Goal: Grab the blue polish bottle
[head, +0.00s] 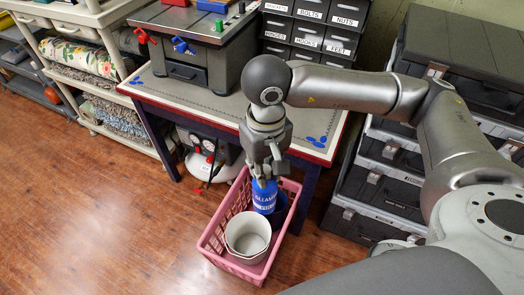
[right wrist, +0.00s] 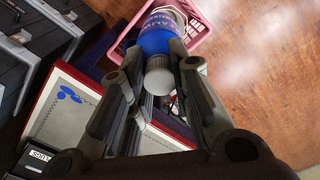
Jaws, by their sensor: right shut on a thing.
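The blue polish bottle (head: 264,197) stands out above the pink basket, with white lettering on its side. My right gripper (head: 265,177) is above it, fingers pointing down and shut on its upper part. In the right wrist view the bottle (right wrist: 157,38) shows its grey cap between the fingers of my right gripper (right wrist: 160,62). The fingertips reach the blue shoulder beside the cap. I cannot tell whether the bottle's base touches the basket floor. My left gripper is not in view.
The pink basket (head: 213,238) on the wooden floor also holds a white pot (head: 247,234). A workbench (head: 316,150) with a red edge stands just behind it. Black tool cases (head: 375,193) are stacked to the right. Open floor lies to the left.

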